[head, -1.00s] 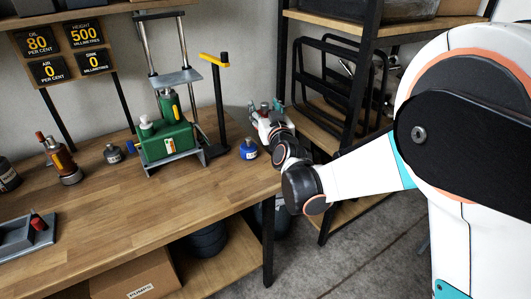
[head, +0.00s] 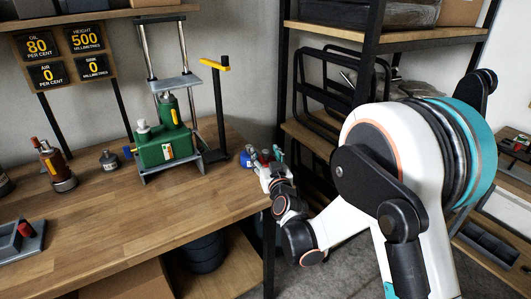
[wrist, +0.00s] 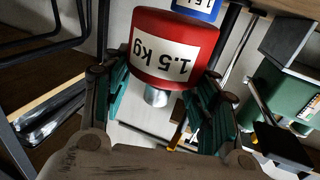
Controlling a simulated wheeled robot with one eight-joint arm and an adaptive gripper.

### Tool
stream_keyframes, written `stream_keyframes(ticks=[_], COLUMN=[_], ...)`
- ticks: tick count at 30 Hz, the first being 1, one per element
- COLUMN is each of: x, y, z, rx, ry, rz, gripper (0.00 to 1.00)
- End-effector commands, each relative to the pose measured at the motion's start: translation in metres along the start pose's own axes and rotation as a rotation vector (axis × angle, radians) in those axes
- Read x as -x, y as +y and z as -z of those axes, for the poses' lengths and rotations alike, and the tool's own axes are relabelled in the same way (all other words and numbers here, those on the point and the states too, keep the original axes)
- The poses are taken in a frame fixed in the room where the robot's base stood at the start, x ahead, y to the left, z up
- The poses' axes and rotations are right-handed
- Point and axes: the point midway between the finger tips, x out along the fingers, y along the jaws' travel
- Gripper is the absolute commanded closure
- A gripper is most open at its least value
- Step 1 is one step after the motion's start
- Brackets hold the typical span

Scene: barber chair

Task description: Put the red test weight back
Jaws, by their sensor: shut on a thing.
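The red test weight (wrist: 172,48) is held in my gripper (wrist: 160,98). Its white label reads 1.5 kg, upside down in the wrist view, and a metal stem points toward my palm. The teal finger pads stand on both sides of the weight. In the head view my gripper (head: 271,163) is at the right end of the wooden bench, and only a small red patch of the weight (head: 265,155) shows. A blue weight (head: 246,157) is just beside it on the bench; part of it also shows behind the red weight in the wrist view (wrist: 197,7).
A green press (head: 165,148) stands on the bench (head: 120,215), left of my gripper. A yellow-topped black post (head: 218,105) is close by. A grey tray (head: 18,245) lies at left. A black-framed shelf (head: 372,60) stands behind; another rack with a tray (head: 488,240) is at right.

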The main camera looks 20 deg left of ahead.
Motion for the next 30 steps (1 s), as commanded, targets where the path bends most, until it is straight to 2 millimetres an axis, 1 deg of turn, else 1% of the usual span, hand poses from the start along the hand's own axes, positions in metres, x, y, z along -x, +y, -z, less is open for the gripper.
stream_keyframes(ticks=[2,5,9,13,25,26,27,28,30], x=[0.000,0.000,0.000,0.000,0.000,0.000,0.001,0.000,0.000], y=[0.000,0.000,0.000,0.000,0.000,0.000,0.000,0.000,0.000], z=[-0.002,-0.010,-0.029,-0.041,-0.044,-0.045,-0.045,-0.045,-0.045], rx=[0.000,-0.001,-0.001,0.000,0.000,0.000,0.000,0.000,0.000], ry=[0.002,0.002,0.002,0.002,0.002,0.000,0.000,0.000,0.000], rz=[-0.002,-0.002,-0.002,-0.002,-0.002,0.000,0.000,0.000,0.000], gripper=[1.00,1.00,1.00,1.00,1.00,0.42,0.32,0.26,0.26])
